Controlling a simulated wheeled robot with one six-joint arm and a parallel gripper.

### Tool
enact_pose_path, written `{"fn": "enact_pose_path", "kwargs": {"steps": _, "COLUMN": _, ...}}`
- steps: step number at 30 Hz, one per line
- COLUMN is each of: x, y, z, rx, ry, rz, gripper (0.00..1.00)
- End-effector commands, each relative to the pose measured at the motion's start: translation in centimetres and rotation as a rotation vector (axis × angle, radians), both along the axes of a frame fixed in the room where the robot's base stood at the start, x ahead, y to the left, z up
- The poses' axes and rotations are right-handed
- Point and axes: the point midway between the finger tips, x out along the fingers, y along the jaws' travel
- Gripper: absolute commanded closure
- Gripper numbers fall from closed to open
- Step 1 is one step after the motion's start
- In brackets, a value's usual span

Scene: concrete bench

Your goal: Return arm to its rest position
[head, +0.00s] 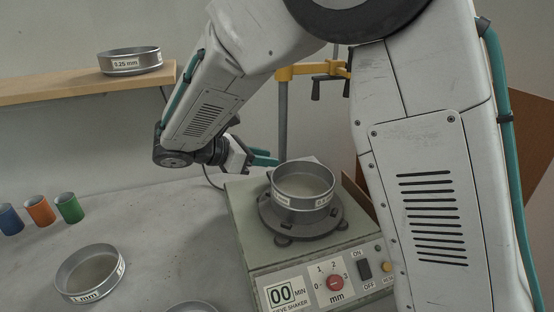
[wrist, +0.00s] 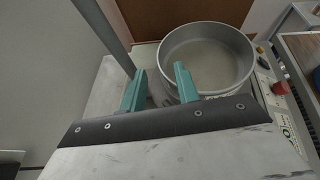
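My gripper (head: 262,158) is at the end of my arm, beside and just behind the sieve on the shaker in the head view. In the wrist view its two teal fingers (wrist: 157,88) stand apart with nothing between them. The metal sieve (head: 304,188) sits on the round plate of the sieve shaker (head: 250,243). The sieve also shows in the wrist view (wrist: 207,45), close to the right finger; I cannot tell whether they touch.
A 0.25 mm sieve (head: 130,61) stands on a wooden shelf (head: 60,88). A 1 mm sieve (head: 90,272) lies on the bench (head: 165,225). Blue (head: 10,219), orange (head: 40,211) and green (head: 69,208) cups stand at the left. A yellow clamp (head: 305,70) on a post rises behind the shaker.

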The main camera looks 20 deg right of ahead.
Motion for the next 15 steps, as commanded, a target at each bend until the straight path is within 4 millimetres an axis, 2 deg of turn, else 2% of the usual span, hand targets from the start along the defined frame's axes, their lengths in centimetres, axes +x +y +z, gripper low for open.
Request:
{"fn": "enact_pose_path", "kwargs": {"steps": 4, "x": -0.16, "y": 1.1, "z": 0.49, "rx": -0.001, "ry": -0.001, "rz": 0.001, "gripper": 0.69}}
{"fn": "enact_pose_path", "kwargs": {"steps": 15, "x": -0.26, "y": 1.08, "z": 0.62, "rx": 0.003, "ry": -0.002, "rz": -0.004, "gripper": 0.69}}
